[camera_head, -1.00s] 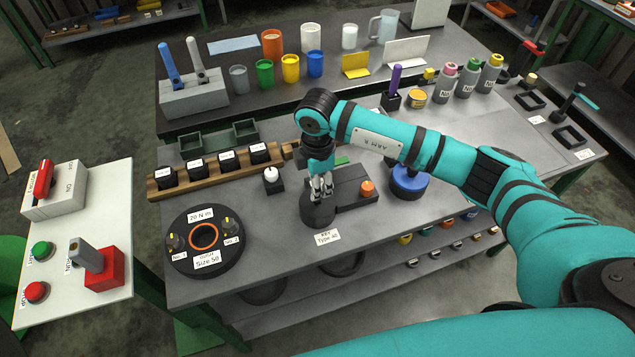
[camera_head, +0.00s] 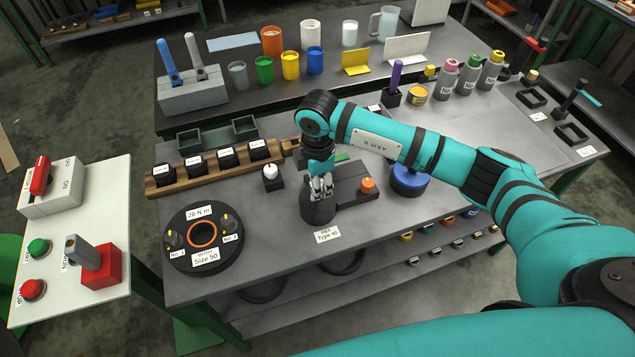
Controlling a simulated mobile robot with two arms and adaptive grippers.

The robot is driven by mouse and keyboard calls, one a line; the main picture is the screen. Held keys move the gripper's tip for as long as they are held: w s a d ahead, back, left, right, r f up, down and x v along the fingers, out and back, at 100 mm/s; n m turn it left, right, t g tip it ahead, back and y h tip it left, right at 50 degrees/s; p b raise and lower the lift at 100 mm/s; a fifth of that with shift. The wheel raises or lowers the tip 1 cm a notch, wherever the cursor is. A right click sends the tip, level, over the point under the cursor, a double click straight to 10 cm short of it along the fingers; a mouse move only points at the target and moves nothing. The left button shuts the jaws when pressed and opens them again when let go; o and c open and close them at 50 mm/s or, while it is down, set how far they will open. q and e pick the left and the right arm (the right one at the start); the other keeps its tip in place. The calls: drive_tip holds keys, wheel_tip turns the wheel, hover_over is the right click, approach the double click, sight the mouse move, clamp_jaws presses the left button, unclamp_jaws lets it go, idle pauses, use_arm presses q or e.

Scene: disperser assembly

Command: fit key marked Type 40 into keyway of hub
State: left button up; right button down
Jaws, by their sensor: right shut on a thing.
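The hub (camera_head: 317,210) is a dark upright cylinder on the near part of the bench, with a white label reading KEY Type 40 (camera_head: 327,235) on the bench in front of it. My right gripper (camera_head: 321,190) points down at the top of the hub, its silver fingers shut on the key. The key is too small and too covered by the fingers to make out. The fingers and wrist cover part of the hub's top, so I cannot see the keyway or tell whether the key is in it. My left gripper is out of view.
A dark block with an orange knob (camera_head: 367,185) adjoins the hub on the right. A round black fixture labelled Size 50 (camera_head: 206,259) stands to the left. A wooden rack (camera_head: 160,189) with several black blocks lies behind, near a white-topped holder (camera_head: 271,173).

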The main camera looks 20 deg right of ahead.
drive_tip(key=shift+f+b, duration=1.15)
drive_tip(key=shift+f, duration=0.45)
drive_tip(key=c, duration=1)
unclamp_jaws()
drive_tip(key=shift+r, duration=0.1)
wheel_tip(320, 180, up, 12)
